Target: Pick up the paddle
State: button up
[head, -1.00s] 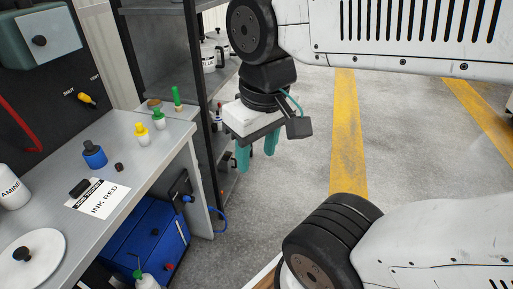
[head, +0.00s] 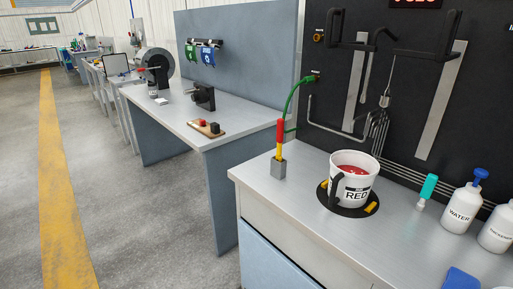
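No thing is plainly marked as the paddle, and I cannot tell for sure which one it is. A metal tool with a wire-like lower end (head: 378,124) hangs in front of the black back panel, behind the bucket. A red and yellow handled tool (head: 280,139) stands upright in a small grey block (head: 278,168), with a green cable running to the panel. A white bucket labelled RED (head: 352,184), holding red ink, stands on a round black plate. My gripper is not in view now.
The grey bench (head: 290,205) also holds a teal-capped small bottle (head: 427,190), a WATER bottle (head: 460,208), another white bottle (head: 497,232) and a blue item (head: 461,279). A second bench (head: 180,114) stands behind. The floor (head: 130,200) at left is clear.

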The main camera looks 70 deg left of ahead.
aim_at(280, 121)
jog(key=u, duration=2.1)
